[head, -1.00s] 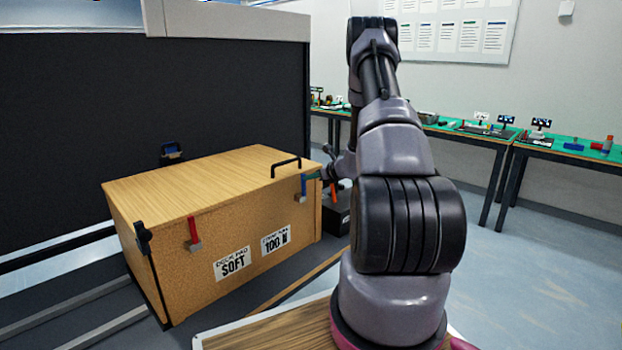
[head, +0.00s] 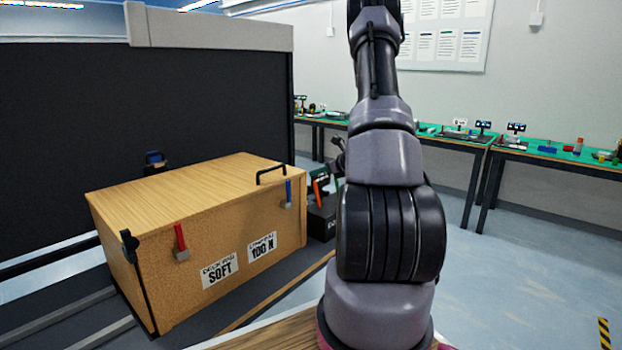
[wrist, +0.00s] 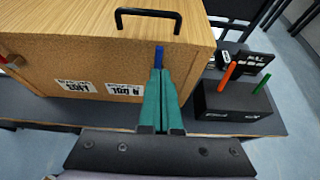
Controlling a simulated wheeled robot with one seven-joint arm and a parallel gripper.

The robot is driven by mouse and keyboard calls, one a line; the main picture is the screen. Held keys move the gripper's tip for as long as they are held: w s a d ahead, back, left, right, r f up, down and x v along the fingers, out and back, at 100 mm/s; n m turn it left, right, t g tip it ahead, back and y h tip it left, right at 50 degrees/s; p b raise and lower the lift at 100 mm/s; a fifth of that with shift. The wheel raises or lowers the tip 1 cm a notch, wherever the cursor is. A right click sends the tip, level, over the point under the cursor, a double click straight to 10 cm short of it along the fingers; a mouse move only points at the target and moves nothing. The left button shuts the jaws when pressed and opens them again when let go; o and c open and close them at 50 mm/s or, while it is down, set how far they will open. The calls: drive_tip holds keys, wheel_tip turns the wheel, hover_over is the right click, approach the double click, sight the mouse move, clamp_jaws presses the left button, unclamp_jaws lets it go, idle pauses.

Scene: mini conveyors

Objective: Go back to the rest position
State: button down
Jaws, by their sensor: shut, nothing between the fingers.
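My gripper (wrist: 160,80) shows in the wrist view as two green fingers pressed together, with nothing between them. In the head view my arm rises at the right of centre and mostly hides the gripper, which lies right of the wooden box. The box (head: 115,275) stands on a dark surface and carries a black top handle (head: 271,172), a red lever (head: 180,240) and a blue lever (head: 289,193). The blue lever also shows in the wrist view (wrist: 158,56), just beyond the fingertips; in the head view the gripper is apart from it.
A black box (wrist: 235,108) with an orange stick and a green stick is right of the wooden box. A dark partition (head: 130,110) stands behind. Green-topped tables (head: 545,157) line the far wall. Floor at the right is clear.

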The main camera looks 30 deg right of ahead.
drive_tip(key=shift+s+r, duration=0.1)
idle(0.5)
drive_tip(key=s+a+r+n+g+y, duration=0.2)
drive_tip(key=s+a+r+n, duration=0.35)
drive_tip(key=a+r, duration=0.4)
drive_tip(key=s+a+r+n+g+y, duration=0.1)
drive_tip(key=s+a+r+n+g, duration=0.25)
drive_tip(key=a+r+n, duration=0.5)
drive_tip(key=s+a+r+n+h, duration=0.1)
drive_tip(key=s+a+r+n, duration=0.2)
drive_tip(key=s, duration=0.5)
drive_tip(key=s+a+r+n+h, duration=0.2)
drive_tip(key=s+r+n, duration=0.1)
drive_tip(key=s+n, duration=0.3)
drive_tip(key=s+a+r+n+h, duration=0.2)
drive_tip(key=s+a+r+n, duration=0.1)
drive_tip(key=s, duration=0.7)
drive_tip(key=shift+a+r+n+t, duration=0.15)
drive_tip(key=shift+a+n+t, duration=0.2)
drive_tip(key=shift+n, duration=0.55)
